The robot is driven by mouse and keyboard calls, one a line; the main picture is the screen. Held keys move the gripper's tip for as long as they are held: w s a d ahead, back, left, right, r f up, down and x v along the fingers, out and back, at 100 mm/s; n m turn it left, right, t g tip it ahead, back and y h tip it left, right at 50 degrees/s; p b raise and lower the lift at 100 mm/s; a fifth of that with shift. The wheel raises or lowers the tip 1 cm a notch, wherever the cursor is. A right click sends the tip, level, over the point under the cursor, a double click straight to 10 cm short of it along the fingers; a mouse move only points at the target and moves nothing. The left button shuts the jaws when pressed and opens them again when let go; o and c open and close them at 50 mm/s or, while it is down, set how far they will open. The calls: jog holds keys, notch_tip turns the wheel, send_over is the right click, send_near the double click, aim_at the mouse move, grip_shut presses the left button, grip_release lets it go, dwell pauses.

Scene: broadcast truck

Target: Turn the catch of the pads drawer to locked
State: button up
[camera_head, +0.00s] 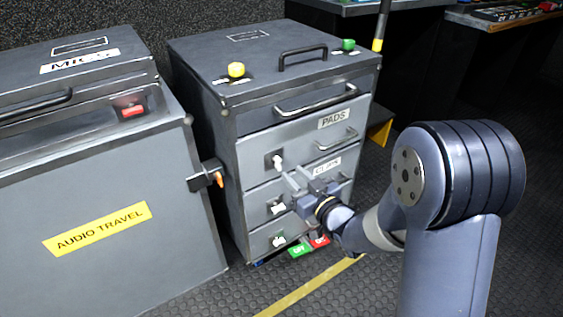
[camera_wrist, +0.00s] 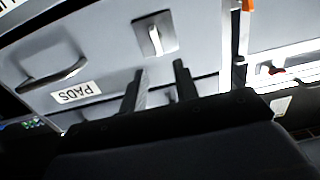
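The pads drawer (camera_head: 312,129) is the top drawer of the grey cabinet, with a white PADS label and a bar handle. It looks closed. Its catch (camera_head: 277,161) is a small white lever on a square plate at the drawer's left side. In the wrist view the catch (camera_wrist: 155,40) stands roughly upright in the picture; I cannot tell whether that is locked. My gripper (camera_head: 295,178) is just right of and below the catch in the head view. In the wrist view my gripper (camera_wrist: 159,68) has its fingers apart and empty, with the catch beyond the gap, seemingly not touched.
Below are the CLIPS drawer (camera_head: 335,183) and a third drawer, each with a catch. The grey MICS case (camera_head: 90,185) stands close on the left with a side latch (camera_head: 210,177). Green and red tags (camera_head: 308,246) show near the cabinet's base.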

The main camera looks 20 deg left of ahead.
aim_at(277, 163)
jog(key=b+x, duration=0.1)
jog(key=x, duration=0.6)
jog(key=shift+d, duration=0.1)
jog(key=shift+c, duration=0.2)
grip_shut()
